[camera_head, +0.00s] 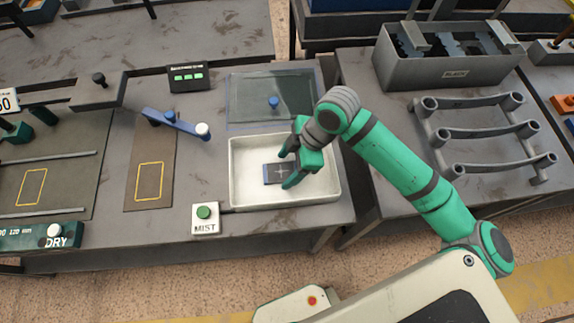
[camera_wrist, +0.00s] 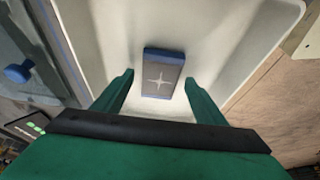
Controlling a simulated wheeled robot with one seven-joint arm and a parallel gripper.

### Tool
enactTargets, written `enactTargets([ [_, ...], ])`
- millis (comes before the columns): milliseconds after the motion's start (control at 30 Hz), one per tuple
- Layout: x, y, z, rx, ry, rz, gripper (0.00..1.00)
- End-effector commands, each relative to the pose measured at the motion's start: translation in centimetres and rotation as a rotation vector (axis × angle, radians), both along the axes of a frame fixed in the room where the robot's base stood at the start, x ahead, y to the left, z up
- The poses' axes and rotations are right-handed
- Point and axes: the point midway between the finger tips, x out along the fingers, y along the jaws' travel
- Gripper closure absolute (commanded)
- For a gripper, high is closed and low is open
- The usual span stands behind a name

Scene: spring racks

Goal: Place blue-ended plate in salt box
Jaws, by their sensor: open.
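The blue-ended plate (camera_head: 275,174) is a small dark grey block with a blue end and a pale star mark on top. It lies flat on the floor of the white salt box (camera_head: 236,178). In the wrist view the plate (camera_wrist: 163,74) lies beyond and between my open fingers, with the box floor (camera_wrist: 215,60) around it. My gripper (camera_head: 287,170) is inside the outline of the box, over the plate, with its fingers apart. In the wrist view the gripper (camera_wrist: 160,95) holds nothing, and the fingers appear clear of the plate.
A glass lid with a blue knob (camera_head: 273,103) is behind the box. A green MIST button (camera_head: 204,212) stands at its front left. A blue lever (camera_head: 175,122) is to the left. A grey BLACK bin (camera_head: 450,75) and a spring rack (camera_head: 480,135) are on the right table.

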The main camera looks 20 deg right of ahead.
Motion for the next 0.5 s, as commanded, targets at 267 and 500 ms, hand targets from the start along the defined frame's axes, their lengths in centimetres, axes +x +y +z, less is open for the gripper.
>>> enactTargets([
  [267, -0.4, -1.8, 4.4, -0.003, -0.002, -0.001, 0.35],
  [500, -0.9, -3.4, 8.5, -0.002, -0.001, -0.001, 0.35],
])
